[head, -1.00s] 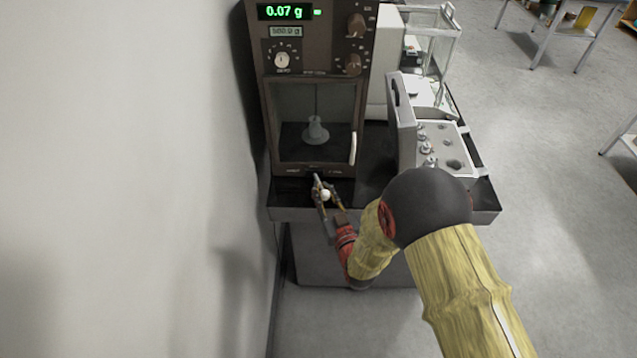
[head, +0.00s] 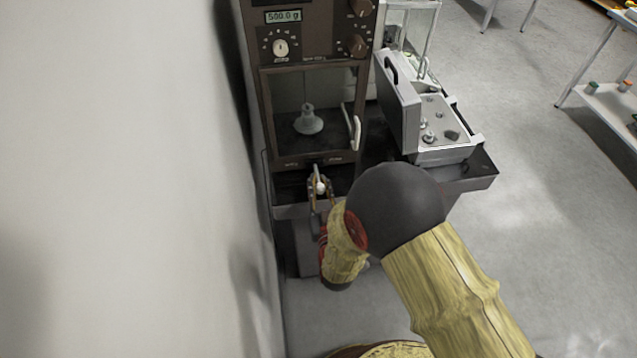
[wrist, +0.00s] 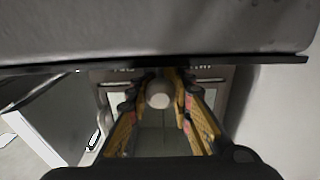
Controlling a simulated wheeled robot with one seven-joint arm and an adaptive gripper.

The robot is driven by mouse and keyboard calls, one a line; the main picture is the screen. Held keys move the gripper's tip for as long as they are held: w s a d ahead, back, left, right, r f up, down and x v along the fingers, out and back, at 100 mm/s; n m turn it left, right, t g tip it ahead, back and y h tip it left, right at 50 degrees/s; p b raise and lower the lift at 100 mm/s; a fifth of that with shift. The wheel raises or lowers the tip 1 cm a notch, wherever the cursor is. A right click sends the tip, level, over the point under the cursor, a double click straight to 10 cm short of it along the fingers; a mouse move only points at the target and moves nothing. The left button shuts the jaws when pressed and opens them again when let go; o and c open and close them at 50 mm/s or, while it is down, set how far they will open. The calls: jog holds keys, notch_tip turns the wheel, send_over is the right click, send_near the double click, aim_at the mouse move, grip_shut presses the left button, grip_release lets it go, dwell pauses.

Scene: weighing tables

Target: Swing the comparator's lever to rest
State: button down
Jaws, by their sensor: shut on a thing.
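The comparator (head: 284,128) is a tall dark brown cabinet with a glass-fronted chamber, standing on a dark table against the wall. Its lever ends in a small white ball knob (head: 320,187) below the chamber at the front. My gripper (head: 321,190) is at the knob with a finger on either side. In the wrist view the pale knob (wrist: 159,94) sits between the two yellow-lined fingers. My gripper is shut on it. Inside the chamber a grey weight (head: 308,121) stands upright. The lever's shaft is mostly hidden by the fingers.
An open grey weight case (head: 436,152) stands right of the comparator, its lid upright near my arm. A glass-sided balance (head: 415,28) is behind it. The wall (head: 120,180) is close on the left. Open floor (head: 540,180) lies to the right.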

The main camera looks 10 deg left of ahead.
jog(key=c, duration=1.5)
grip_release()
jog(key=shift+c, duration=0.2)
jog(key=shift+s, duration=0.1)
jog(key=v, duration=1.1)
jog(key=shift+s+d, duration=0.15)
jog(key=shift+s, duration=0.25)
jog(key=shift+f, duration=0.1)
